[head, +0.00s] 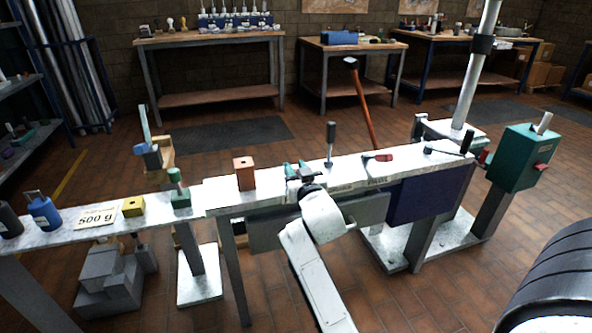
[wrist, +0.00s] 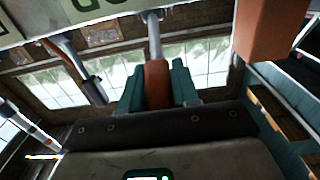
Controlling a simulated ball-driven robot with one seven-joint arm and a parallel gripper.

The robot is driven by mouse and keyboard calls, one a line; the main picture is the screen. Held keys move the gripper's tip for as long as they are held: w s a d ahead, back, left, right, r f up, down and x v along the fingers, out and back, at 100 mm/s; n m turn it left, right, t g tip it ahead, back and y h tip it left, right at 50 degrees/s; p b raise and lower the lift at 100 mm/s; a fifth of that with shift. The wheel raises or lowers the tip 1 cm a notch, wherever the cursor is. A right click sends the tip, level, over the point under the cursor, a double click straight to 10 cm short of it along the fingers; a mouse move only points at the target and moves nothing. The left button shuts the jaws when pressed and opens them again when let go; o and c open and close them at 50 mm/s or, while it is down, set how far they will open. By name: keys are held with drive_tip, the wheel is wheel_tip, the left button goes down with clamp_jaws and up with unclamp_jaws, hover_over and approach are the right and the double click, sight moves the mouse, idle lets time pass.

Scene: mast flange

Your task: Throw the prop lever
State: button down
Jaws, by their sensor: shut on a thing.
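My gripper (head: 298,169) is at the front edge of the long white bench top (head: 350,170), right of an orange-brown block (head: 244,173). In the wrist view, its green fingers (wrist: 157,84) are shut on the brown grip of a lever (wrist: 156,82). The lever's metal rod runs to the white plate at the top of that view. In the head view my gripper hides this lever. I cannot read any label that marks it as the prop lever.
An upright black-handled lever (head: 330,146) stands just right of my gripper. A green box (head: 522,158) stands at the right end. The orange-brown block also shows close by in the wrist view (wrist: 272,32).

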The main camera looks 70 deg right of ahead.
drive_tip(key=shift+r+p, duration=0.15)
drive_tip(key=shift+p, duration=0.2)
